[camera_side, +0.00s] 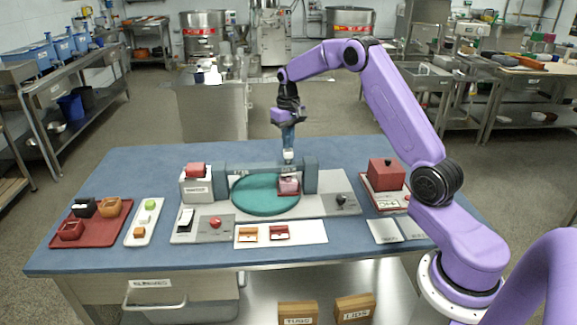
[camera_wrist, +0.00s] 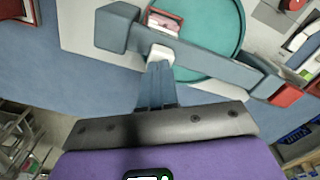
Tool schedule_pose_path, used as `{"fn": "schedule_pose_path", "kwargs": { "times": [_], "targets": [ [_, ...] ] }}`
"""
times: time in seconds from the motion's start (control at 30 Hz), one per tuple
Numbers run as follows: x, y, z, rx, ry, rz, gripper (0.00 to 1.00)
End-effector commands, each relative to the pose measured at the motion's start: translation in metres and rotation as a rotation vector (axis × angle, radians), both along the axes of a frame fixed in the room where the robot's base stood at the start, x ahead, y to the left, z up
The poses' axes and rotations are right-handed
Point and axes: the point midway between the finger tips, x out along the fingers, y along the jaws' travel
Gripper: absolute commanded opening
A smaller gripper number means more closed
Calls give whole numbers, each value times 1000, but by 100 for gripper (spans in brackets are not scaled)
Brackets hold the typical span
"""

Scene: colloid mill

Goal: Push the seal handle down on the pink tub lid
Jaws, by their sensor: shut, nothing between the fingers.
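A pink tub with its lid (camera_side: 289,186) sits on the right part of the round teal turntable (camera_side: 262,203), beneath the grey-blue bridge (camera_side: 250,167). A white handle piece (camera_side: 288,156) sits on the bridge above the tub. My gripper (camera_side: 288,149) is shut and points down at this white piece. In the wrist view its fingertips (camera_wrist: 158,64) meet or overlap the white piece; I cannot tell whether they touch.
A red tray (camera_side: 93,229) with small tubs and a white tray (camera_side: 145,232) lie at the left. Orange and red lids lie on a white mat (camera_side: 318,236) in front. A red box (camera_side: 387,172) stands at the right. Bridge posts flank the turntable.

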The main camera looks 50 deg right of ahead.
Motion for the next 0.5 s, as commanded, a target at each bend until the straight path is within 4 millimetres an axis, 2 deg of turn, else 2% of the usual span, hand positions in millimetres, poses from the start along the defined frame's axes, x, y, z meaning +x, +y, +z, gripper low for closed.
{"fn": "schedule_pose_path", "kwargs": {
  "times": [0.5],
  "targets": [
    [0,0,-7,0,0,0,0]
  ]
}}
